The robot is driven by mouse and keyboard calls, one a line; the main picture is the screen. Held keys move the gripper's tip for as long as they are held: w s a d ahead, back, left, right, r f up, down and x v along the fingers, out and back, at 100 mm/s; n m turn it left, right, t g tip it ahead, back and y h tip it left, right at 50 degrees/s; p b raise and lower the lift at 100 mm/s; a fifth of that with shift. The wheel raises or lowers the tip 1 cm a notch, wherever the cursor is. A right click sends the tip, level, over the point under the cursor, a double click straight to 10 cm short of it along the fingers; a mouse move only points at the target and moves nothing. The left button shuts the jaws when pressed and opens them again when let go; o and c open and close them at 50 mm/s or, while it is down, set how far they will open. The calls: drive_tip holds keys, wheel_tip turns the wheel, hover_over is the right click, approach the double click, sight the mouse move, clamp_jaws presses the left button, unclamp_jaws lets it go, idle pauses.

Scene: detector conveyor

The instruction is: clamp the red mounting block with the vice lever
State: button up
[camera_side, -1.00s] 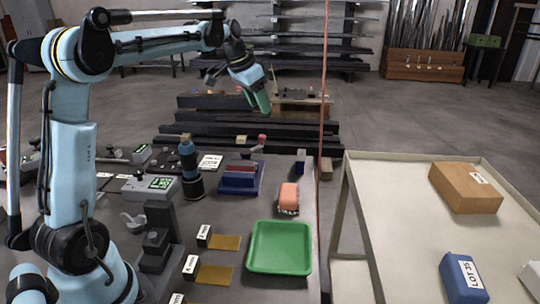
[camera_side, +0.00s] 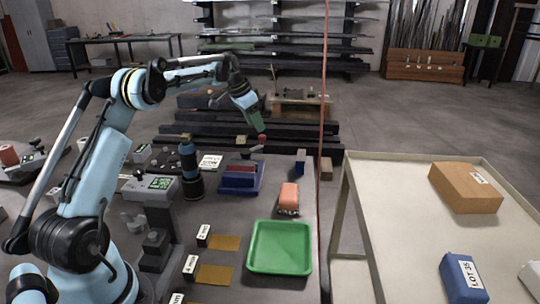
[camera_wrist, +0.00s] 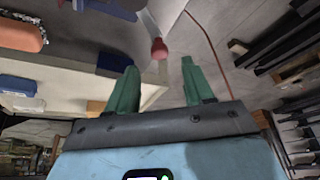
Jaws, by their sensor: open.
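The red mounting block (camera_side: 242,168) sits in the blue vice (camera_side: 238,186) on the bench, seen in the side view. The vice lever (camera_side: 257,148) rises at the vice's right rear, with a red knob on its end. In the wrist view the red knob (camera_wrist: 158,48) shows just ahead of the fingertips, in line with the gap between them. My gripper (camera_side: 262,130) is above the knob, its green fingers pointing down. In the wrist view my gripper (camera_wrist: 159,66) is open and empty. Whether a finger touches the knob cannot be told.
A dark blue block (camera_side: 301,161) and an orange brush-like item (camera_side: 288,198) lie right of the vice. A green tray (camera_side: 280,248) is in front. A dark blue cylindrical tool (camera_side: 190,170) stands left of the vice. A thin red vertical line (camera_side: 322,120) runs near the bench's right edge.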

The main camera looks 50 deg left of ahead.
sight(262, 136)
drive_tip(key=shift+x, duration=2.4)
drive_tip(key=shift+d, duration=0.1)
clamp_jaws()
